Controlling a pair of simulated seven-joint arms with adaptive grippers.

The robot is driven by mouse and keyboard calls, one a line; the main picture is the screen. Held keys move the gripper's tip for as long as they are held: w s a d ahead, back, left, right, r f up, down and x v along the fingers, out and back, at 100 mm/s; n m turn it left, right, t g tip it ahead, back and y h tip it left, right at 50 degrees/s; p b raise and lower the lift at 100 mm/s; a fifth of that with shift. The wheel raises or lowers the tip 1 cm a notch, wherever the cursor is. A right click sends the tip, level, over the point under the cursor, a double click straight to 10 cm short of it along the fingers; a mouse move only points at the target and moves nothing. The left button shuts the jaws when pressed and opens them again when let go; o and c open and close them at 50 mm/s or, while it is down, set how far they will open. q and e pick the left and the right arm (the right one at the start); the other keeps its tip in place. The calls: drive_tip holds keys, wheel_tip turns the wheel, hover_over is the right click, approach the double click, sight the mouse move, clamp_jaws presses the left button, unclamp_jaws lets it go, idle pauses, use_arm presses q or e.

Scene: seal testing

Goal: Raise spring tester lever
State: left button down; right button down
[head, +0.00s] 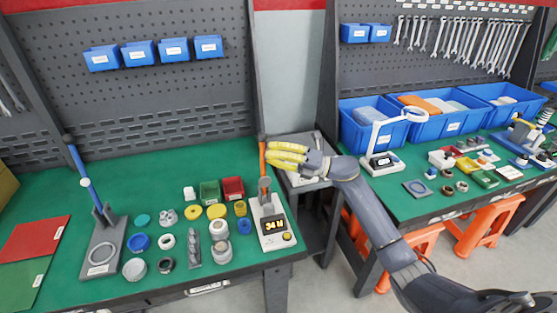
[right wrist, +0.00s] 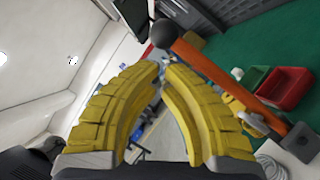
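The spring tester (head: 272,224) stands at the right end of the green table, with a pale base and a lit display reading about 34. Its orange lever (head: 262,155) points up, close to upright; the orange bar with a dark ball knob also crosses the upper right of the right wrist view (right wrist: 222,78). My right gripper (head: 276,152) has yellow fingers and is beside the lever's upper part, on its right. In the right wrist view the fingertips (right wrist: 162,67) nearly meet, with nothing seen between them; the lever lies outside them. Whether they touch it is unclear. My left gripper is not in view.
A grey press with a blue lever (head: 83,175) stands at the left. Several caps, rings and small parts lie between, with green (head: 209,191) and red (head: 232,188) bins behind. A gap separates this table from the right bench (head: 440,192).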

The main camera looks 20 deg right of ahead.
sight(265, 140)
drive_tip(key=shift+w+a+r, duration=0.15)
drive_tip(key=shift+w+r, duration=0.05)
drive_tip(key=shift+w, duration=0.15)
drive_tip(key=shift+w+r+m+t+h, duration=0.15)
drive_tip(key=shift+w+m+h, duration=0.2)
drive_tip(key=shift+w+m, duration=0.65)
drive_tip(key=shift+w+r+m+t+h, duration=0.15)
drive_tip(key=shift+w+m+h, duration=0.25)
drive_tip(key=shift+w, duration=1.05)
drive_tip(key=shift+s, duration=0.1)
